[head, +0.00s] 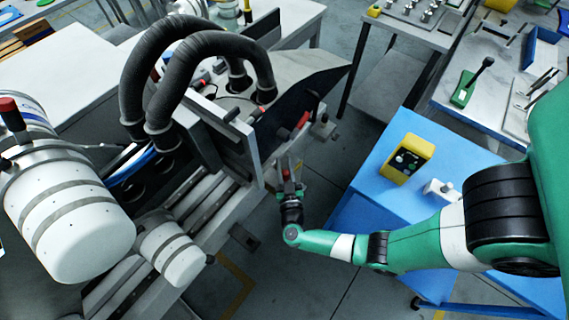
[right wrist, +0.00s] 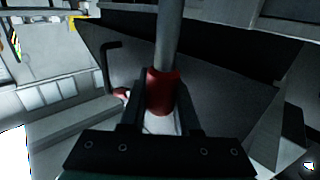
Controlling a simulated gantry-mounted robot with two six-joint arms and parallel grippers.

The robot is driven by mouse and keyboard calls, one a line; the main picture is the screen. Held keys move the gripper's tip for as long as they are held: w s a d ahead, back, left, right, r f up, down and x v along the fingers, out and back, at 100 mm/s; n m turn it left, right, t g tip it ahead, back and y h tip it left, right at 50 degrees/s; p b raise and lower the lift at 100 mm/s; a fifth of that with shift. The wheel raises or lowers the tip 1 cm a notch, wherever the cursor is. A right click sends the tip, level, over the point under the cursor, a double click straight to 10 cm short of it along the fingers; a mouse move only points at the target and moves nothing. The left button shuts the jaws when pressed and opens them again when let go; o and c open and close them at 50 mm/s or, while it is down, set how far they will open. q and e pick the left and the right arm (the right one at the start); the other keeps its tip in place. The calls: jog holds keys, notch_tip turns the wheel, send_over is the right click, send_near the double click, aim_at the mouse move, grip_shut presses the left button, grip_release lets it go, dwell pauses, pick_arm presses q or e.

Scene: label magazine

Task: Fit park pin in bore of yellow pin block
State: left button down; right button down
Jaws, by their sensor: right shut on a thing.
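My right gripper (head: 289,172) reaches in from the right and stands in front of the grey machine. It is shut on the park pin, a grey rod (right wrist: 168,35) with a red collar (right wrist: 163,90). The collar sits between the dark fingers in the right wrist view, and the rod points away from them. The pin's tip is out of that frame. A yellow block (head: 406,158) with a dark face stands on the blue cart, right of and apart from the gripper. I cannot make out a bore in it. My left gripper is not in view.
The grey machine (head: 235,148) with ribbed black hoses (head: 190,48) stands left of the gripper. A red part (head: 301,121) juts from it nearby. Open floor lies between machine and cart.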

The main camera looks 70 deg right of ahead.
jog(key=shift+f+b, duration=2.05)
jog(key=shift+f, duration=0.55)
jog(key=c, duration=0.6)
grip_release()
jog(key=shift+o, duration=0.2)
jog(key=p+v, duration=0.1)
jog(key=v, duration=1)
jog(key=shift+a+p, duration=0.25)
jog(key=shift+p, duration=0.15)
jog(key=shift+s+r, duration=0.1)
